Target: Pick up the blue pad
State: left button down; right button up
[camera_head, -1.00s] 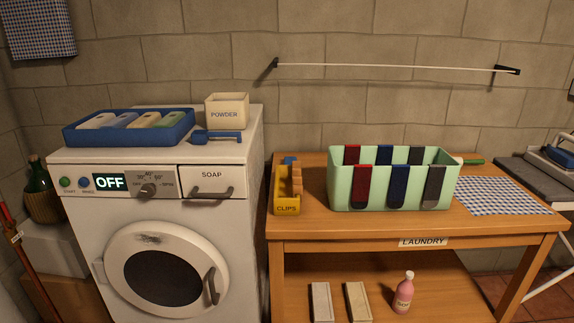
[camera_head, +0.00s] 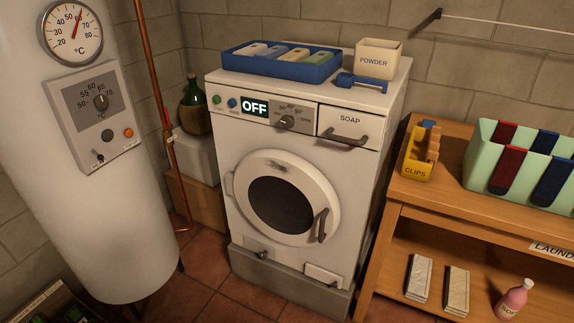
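A blue tray (camera_head: 268,69) sits on top of the washing machine and holds several flat pads in a row. The blue pad (camera_head: 273,50) lies second from the left in the tray, between a whitish pad (camera_head: 250,49) and a yellowish pad (camera_head: 296,54). A green pad (camera_head: 319,57) is at the right end. Neither of my grippers shows in this view.
A white powder box (camera_head: 378,60) and a blue scoop-like object (camera_head: 360,83) stand right of the tray on the washing machine (camera_head: 215,140). A boiler (camera_head: 85,200) stands at left. A wooden table (camera_head: 470,225) with a clips box (camera_head: 416,165) and green bin is at right.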

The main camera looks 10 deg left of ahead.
aim_at(426, 123)
jog(key=i+l+u, duration=0.2)
jog(key=l+u, duration=0.3)
jog(key=l, duration=0.95)
jog(key=l+u, duration=0.45)
jog(key=l, duration=0.95)
